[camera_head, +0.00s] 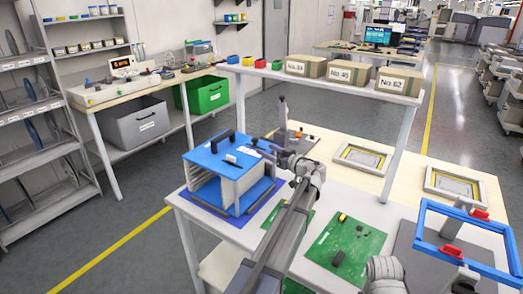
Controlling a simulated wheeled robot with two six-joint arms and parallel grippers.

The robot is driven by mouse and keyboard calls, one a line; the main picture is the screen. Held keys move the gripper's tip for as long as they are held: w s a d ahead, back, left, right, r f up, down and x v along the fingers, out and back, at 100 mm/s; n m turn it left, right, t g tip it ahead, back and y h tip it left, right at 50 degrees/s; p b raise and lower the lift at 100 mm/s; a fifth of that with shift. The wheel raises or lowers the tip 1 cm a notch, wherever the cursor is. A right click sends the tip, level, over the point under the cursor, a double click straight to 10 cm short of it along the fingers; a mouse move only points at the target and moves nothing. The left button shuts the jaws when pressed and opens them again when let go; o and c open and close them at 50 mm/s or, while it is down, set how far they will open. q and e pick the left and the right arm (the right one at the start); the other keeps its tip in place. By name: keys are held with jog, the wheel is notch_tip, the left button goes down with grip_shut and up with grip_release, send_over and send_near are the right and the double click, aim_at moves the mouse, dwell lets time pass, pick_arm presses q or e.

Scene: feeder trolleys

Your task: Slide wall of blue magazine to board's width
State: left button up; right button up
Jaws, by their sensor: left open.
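The blue magazine (222,152) stands on the left part of the white table, with a blue top, grey side walls and an open front. A black handle and small white labels show on its top. My left gripper (262,148) is open at the magazine's right rear top edge, its fingers pointing left. I cannot tell whether it touches the wall. A green circuit board (345,246) lies flat on the table to the right. Another green board is partly hidden behind my left arm. My right gripper is not in view.
A blue frame with red clamps (450,251) stands at the right. Framed panels (361,157) lie on the wooden tabletop behind. A raised shelf with cardboard boxes (350,73) and small coloured bins spans the back. A grey bin (135,123) and green bin (203,94) sit under the far bench.

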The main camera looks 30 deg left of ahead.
aim_at(257, 141)
pick_arm(q)
jog(key=shift+w+a+r+t+y, duration=0.15)
jog(key=shift+w+a+r+y, duration=0.05)
jog(key=shift+w+a, duration=0.25)
jog(key=shift+w+a+r+t+y, duration=0.2)
jog(key=shift+w+a, duration=0.1)
jog(key=shift+w, duration=0.1)
jog(key=x, duration=0.7)
jog(key=shift+a+f, duration=0.15)
grip_shut()
dwell(0.8)
